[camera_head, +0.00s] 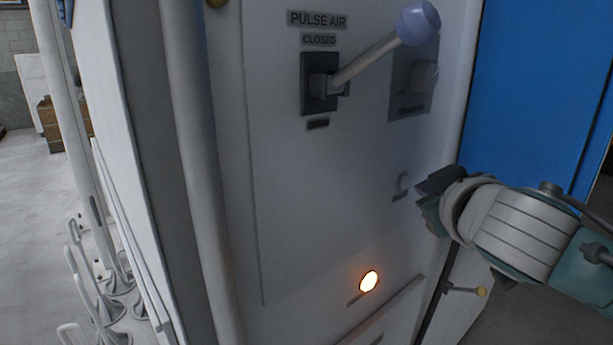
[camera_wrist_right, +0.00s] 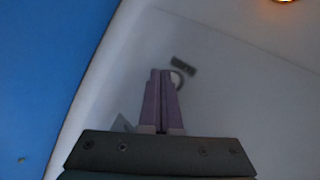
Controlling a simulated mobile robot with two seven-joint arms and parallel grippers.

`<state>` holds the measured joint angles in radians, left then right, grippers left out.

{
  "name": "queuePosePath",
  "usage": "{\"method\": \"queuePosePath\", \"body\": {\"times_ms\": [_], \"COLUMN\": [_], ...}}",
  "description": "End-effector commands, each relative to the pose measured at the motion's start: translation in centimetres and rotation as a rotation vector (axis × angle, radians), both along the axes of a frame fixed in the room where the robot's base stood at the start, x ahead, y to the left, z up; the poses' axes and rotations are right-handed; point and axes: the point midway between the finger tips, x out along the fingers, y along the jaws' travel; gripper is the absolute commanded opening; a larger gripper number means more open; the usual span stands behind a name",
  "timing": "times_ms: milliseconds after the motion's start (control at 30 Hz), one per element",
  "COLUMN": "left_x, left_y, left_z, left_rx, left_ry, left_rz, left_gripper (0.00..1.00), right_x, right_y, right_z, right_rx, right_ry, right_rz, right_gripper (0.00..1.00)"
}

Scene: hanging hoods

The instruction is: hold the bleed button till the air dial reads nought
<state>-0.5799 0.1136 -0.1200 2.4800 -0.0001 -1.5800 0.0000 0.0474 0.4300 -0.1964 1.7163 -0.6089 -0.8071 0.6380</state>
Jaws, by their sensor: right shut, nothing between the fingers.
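A small pale round fitting with a dark label, likely the bleed button (camera_head: 403,183), sits on the white panel; its label is too blurred to read. It also shows in the right wrist view (camera_wrist_right: 177,79), partly behind the fingertips. My right gripper (camera_head: 423,187) is just right of it in the head view, its purple fingers (camera_wrist_right: 161,75) shut and empty. I cannot tell whether they touch it. No air dial face or reading can be made out; a grey plate with a round knob-like part (camera_head: 425,75) is higher up. My left gripper is out of view.
A lever with a bluish ball knob (camera_head: 418,23) sticks out under the "PULSE AIR" and "CLOSED" labels. An orange lamp (camera_head: 369,281) glows low on the panel. A vertical pipe (camera_head: 200,170) runs at left. A blue surface (camera_head: 530,90) stands at right.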

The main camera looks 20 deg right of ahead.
Motion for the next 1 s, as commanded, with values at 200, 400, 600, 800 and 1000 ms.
{"method": "queuePosePath", "body": {"times_ms": [200, 400, 600, 800, 1000], "left_x": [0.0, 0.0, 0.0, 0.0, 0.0], "left_y": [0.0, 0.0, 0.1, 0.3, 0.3], "left_z": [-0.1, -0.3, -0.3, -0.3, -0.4], "left_rx": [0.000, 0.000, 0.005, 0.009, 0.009], "left_ry": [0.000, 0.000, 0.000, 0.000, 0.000], "left_rz": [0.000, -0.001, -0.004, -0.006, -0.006], "left_gripper": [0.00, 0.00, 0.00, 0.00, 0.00], "right_x": [0.2, 0.8, 0.8, 0.9, 1.1], "right_y": [0.1, 0.2, 0.2, 0.3, 0.3], "right_z": [0.0, 0.0, 0.0, 0.0, 0.0], "right_rx": [0.001, 0.001, 0.000, 0.000, 0.001], "right_ry": [0.000, 0.000, 0.000, 0.000, 0.000], "right_rz": [0.000, 0.000, 0.000, 0.000, 0.000], "right_gripper": [0.00, 0.00, 0.00, 0.00, 0.00]}}
